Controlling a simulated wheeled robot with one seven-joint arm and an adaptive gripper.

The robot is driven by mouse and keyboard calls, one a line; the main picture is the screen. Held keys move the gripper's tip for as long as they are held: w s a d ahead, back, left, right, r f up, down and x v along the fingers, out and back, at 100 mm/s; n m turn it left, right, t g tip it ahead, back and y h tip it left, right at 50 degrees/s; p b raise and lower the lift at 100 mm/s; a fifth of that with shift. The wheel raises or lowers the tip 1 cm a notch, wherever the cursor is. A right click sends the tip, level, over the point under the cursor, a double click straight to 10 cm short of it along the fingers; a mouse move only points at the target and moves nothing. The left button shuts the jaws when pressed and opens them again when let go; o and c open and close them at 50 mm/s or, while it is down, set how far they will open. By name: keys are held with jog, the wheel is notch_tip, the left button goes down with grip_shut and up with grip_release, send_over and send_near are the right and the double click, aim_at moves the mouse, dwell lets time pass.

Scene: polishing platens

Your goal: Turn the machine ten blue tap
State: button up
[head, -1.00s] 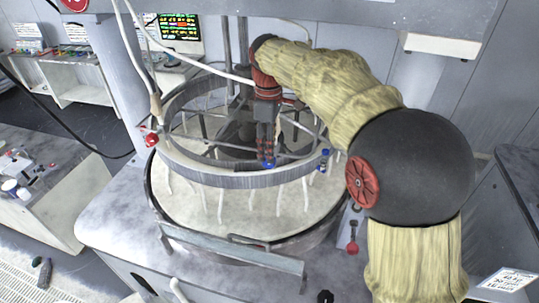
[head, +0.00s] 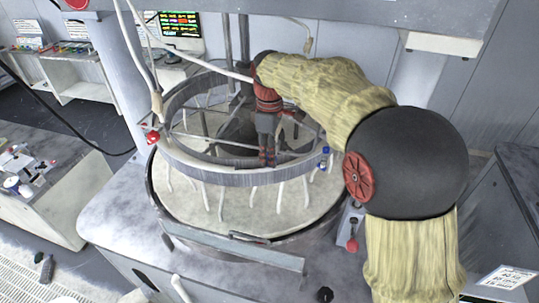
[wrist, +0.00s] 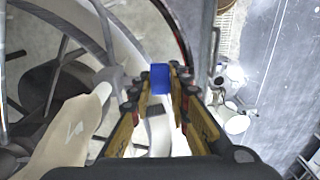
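The polishing machine has a grey raised ring (head: 215,178) over a pale round platen (head: 240,205). My gripper (head: 267,160) points down at the front of this ring. In the wrist view a blue tap (wrist: 160,78) shows between the two fingertips of my gripper (wrist: 159,80), with a finger close on each side. I cannot tell whether the fingers press on it. In the head view my fingers hide this tap. Another blue tap (head: 323,158) sits on the ring to the right of my gripper.
White hoses (head: 137,45) hang above the ring's left side. A grey bar (head: 230,248) crosses the front of the basin.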

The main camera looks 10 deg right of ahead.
grip_shut()
jog(key=b, duration=0.1)
jog(key=y+b, duration=0.1)
jog(key=b, duration=0.1)
jog(key=shift+d+f+t+y, duration=0.25)
jog(key=shift+f+t+y, duration=0.05)
jog(key=shift+t, duration=0.1)
jog(key=y+b, duration=0.2)
jog(key=b, duration=0.2)
jog(key=shift+s+d+f+t+b, duration=0.1)
jog(key=shift+d+t+b, duration=0.05)
jog(key=shift+t+b, duration=0.2)
jog(key=shift+t+y+b, duration=0.25)
jog(key=shift+y+b, duration=0.35)
jog(key=shift+b, duration=0.1)
jog(key=shift+r, duration=0.25)
